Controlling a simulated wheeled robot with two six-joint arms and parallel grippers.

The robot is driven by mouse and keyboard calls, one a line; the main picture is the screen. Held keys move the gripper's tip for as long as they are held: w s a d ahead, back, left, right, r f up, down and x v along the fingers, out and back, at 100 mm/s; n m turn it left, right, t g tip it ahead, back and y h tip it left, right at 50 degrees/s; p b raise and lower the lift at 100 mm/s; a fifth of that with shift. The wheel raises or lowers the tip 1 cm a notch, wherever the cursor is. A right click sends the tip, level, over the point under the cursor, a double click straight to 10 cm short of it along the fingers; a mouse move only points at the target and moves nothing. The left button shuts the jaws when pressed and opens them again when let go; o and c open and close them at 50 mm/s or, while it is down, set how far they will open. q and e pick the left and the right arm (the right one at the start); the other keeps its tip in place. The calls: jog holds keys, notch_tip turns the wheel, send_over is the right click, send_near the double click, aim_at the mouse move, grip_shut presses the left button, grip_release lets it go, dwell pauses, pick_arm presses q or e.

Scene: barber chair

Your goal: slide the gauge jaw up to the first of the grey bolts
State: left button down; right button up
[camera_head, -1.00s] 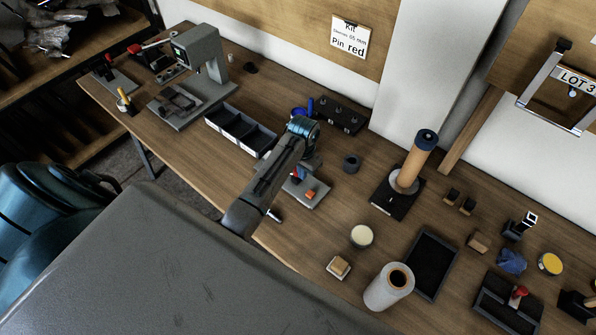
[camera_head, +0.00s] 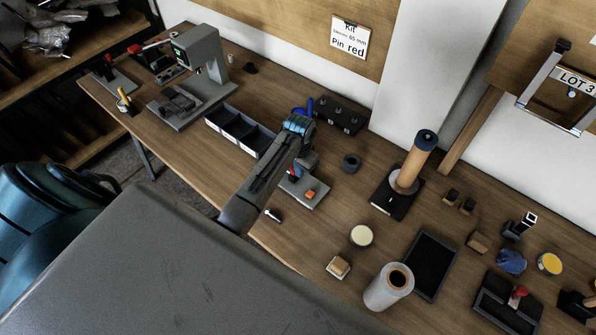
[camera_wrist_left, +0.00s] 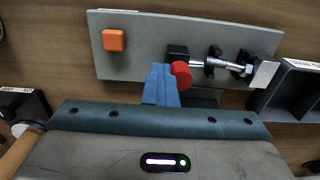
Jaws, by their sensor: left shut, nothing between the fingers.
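My left gripper (camera_wrist_left: 161,85) shows in the left wrist view as blue fingers, shut and empty. Its tips are over the grey base plate (camera_wrist_left: 140,62), right beside a red knob (camera_wrist_left: 181,75); whether they touch it I cannot tell. The plate carries an orange button (camera_wrist_left: 113,40) at the left. To the right are a black block (camera_wrist_left: 178,52) and a silver threaded shaft (camera_wrist_left: 230,66) with dark clamps. I cannot tell clearly which part is the gauge jaw or which are the grey bolts. In the head view the plate (camera_head: 314,202) is partly hidden by my arm.
A black compartment tray (camera_head: 240,131) lies left of my arm, and a black rack (camera_head: 338,116) lies behind. A dark ring (camera_head: 351,161) and a roll on a black stand (camera_head: 391,199) are to the right. A small black-and-white item (camera_head: 273,215) lies near the table edge.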

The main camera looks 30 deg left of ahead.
pick_arm(q)
jog(key=shift+d, duration=0.1)
jog(key=shift+s+d, duration=0.1)
jog(key=shift+d, duration=0.35)
notch_tip(320, 180, up, 8)
dwell(0.8)
dwell(0.4)
